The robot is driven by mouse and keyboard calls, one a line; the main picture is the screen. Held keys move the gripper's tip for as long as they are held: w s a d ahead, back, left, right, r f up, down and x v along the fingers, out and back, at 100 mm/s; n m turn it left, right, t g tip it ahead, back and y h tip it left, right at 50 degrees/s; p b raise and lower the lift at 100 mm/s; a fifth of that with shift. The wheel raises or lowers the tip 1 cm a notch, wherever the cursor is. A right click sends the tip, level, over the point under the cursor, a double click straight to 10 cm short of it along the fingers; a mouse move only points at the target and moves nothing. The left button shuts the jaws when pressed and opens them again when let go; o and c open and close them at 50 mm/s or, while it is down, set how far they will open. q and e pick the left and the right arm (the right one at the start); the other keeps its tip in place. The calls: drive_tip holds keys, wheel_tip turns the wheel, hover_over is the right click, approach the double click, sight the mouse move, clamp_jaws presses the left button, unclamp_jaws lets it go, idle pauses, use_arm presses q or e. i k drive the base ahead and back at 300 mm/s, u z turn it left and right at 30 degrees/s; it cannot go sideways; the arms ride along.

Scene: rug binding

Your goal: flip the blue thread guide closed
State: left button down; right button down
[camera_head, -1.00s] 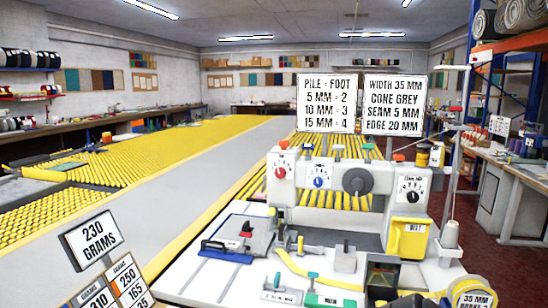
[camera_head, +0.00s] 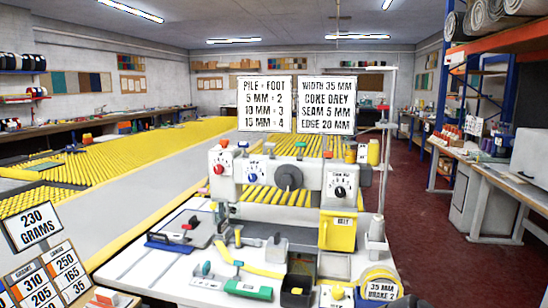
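A sewing machine (camera_head: 309,207) with a light grey body stands on the white worktable right of the middle. Neither of my grippers shows in the head view.
Dials with red, blue and black knobs sit on the machine front. A yellow bin (camera_head: 338,232) marked as a box hangs at its right. Red floor lies to the right.

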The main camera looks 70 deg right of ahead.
sight(244, 145)
drive_tip(key=k, duration=0.6)
drive_tip(key=z, duration=1.2)
